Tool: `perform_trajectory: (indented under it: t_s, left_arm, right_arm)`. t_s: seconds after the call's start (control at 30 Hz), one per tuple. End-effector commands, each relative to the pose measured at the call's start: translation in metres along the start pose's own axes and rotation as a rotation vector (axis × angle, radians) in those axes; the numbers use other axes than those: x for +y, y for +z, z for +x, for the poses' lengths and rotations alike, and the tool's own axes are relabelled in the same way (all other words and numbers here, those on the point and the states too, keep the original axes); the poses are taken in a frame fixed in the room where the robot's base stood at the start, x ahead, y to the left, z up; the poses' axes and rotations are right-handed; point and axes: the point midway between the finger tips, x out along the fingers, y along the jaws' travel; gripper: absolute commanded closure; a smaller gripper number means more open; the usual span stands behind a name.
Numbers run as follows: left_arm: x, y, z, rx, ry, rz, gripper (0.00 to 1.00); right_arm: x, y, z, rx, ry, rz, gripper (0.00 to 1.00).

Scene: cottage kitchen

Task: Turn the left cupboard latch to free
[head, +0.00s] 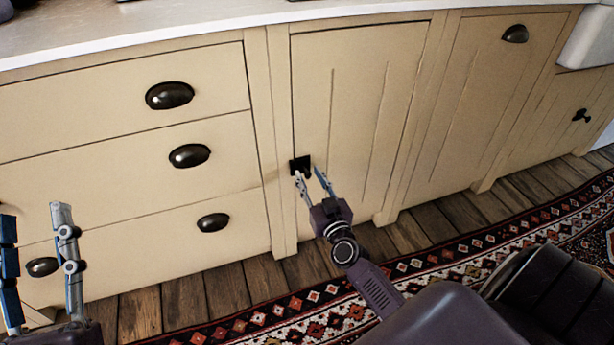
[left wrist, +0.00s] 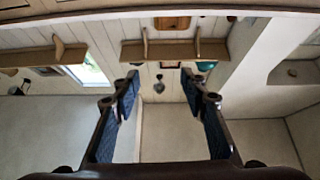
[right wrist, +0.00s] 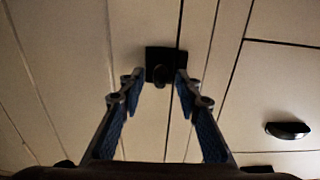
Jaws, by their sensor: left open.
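The left cupboard latch, a small black square plate with a dark knob (head: 300,164), sits at the left edge of a cream cupboard door (head: 350,110). In the right wrist view the latch (right wrist: 165,52) is straight ahead, its knob upright between the fingertips. My right gripper (head: 309,174) is at the latch with its fingers apart, one on each side of the knob; I cannot tell whether either touches it. My left gripper (head: 35,214) is open and empty at the lower left, in front of the drawers. Its wrist view shows its fingers (left wrist: 160,84) apart, facing distant shelves and walls.
Several drawers with dark cup handles (head: 190,155) are left of the door. A panel with a cup handle (head: 515,34) is to its right, and another dark latch (head: 581,116) is further right. A pale worktop (head: 170,25) runs above; a patterned rug (head: 440,262) lies on the wooden floor.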

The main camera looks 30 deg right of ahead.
Motion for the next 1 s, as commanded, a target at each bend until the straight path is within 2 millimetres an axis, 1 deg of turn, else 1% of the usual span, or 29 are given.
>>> perform_trajectory:
  t_s: [0.03,0.1,0.23,0.53,0.57,0.8,0.83,1.0]
  left_arm:
    - [0.001,-0.005,-0.001,0.03,0.001,-0.002,0.6]
    - [0.002,-0.013,-0.001,0.065,0.003,-0.003,0.6]
    - [0.002,-0.022,-0.002,0.105,0.004,-0.005,0.6]
    - [0.003,-0.025,-0.002,0.117,0.005,-0.005,0.6]
    - [0.003,-0.025,-0.002,0.117,0.005,-0.005,0.6]
    - [0.002,-0.025,-0.002,0.116,0.005,-0.004,0.6]
    - [0.002,-0.025,-0.002,0.116,0.004,-0.004,0.6]
    - [0.002,-0.025,-0.002,0.116,0.004,-0.004,0.6]
  right_arm:
    - [0.0,0.001,0.006,0.0,0.001,0.001,0.69]
    - [0.0,0.001,0.011,0.0,0.001,0.001,0.69]
    - [0.0,0.001,0.017,-0.001,0.0,0.0,0.69]
    - [0.0,0.001,0.019,-0.002,0.0,0.0,0.69]
    - [0.0,0.001,0.019,-0.002,0.0,0.0,0.71]
    - [0.0,0.001,0.019,-0.002,0.0,0.0,0.97]
    - [0.0,0.001,0.019,-0.002,0.0,0.0,1.0]
    - [0.0,0.001,0.019,-0.002,0.0,0.001,1.0]
